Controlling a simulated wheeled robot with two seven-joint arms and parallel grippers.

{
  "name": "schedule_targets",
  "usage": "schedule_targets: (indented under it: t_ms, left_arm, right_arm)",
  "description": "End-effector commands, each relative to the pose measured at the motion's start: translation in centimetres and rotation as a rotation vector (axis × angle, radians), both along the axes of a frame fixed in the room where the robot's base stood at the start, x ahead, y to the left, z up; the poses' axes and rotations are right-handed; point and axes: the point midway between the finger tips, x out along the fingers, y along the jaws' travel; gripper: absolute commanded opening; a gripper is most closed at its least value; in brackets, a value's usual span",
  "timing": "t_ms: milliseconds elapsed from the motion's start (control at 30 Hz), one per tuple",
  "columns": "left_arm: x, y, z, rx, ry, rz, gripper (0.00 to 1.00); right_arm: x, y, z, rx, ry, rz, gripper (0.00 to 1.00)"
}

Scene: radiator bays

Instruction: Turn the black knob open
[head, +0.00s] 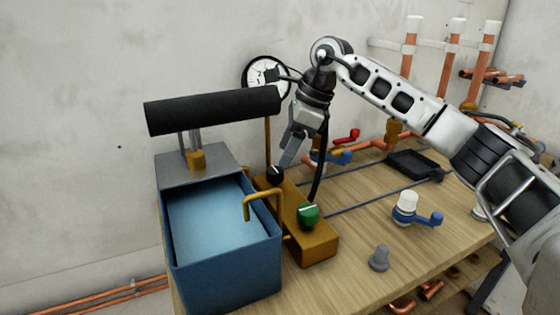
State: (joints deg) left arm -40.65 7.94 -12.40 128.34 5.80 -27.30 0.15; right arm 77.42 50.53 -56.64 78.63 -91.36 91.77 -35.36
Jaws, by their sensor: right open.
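The black knob (275,174) stands on the brass block (318,246), near its far end beside the blue basin. My right gripper (288,160) reaches down from above, with its fingertips just above and right of the black knob. It is open, and I cannot tell from this view whether a finger touches the knob. A green knob (308,215) sits on the same block, closer to the front. My left gripper is not in view.
The blue basin (225,272) with a brass spout (262,195) stands left. A black cylinder (213,110) and a round gauge (266,75) rise behind. A white-capped blue valve (406,204) and a grey cone (379,258) stand right. Copper pipes line the back.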

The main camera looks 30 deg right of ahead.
Motion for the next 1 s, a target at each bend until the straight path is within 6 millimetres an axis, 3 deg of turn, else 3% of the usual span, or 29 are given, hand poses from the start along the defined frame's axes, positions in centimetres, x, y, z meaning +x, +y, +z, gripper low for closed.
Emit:
schedule_targets:
  t_ms: [33,200,400,600,1000]
  left_arm:
    - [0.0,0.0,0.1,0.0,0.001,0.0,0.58]
    - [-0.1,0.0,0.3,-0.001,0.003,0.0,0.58]
    - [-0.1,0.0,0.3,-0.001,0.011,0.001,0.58]
    - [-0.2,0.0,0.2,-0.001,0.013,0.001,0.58]
    - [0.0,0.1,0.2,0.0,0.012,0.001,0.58]
  right_arm:
    - [-0.2,-0.5,1.5,0.002,-0.005,-0.001,0.56]
    - [-1.1,-1.8,5.3,0.001,-0.004,-0.002,0.56]
    - [-1.9,-2.9,8.5,0.001,-0.003,-0.001,0.56]
    - [-2.3,-3.4,9.9,0.0,-0.002,0.001,0.56]
    - [-2.3,-3.4,9.9,0.0,0.0,0.0,0.56]
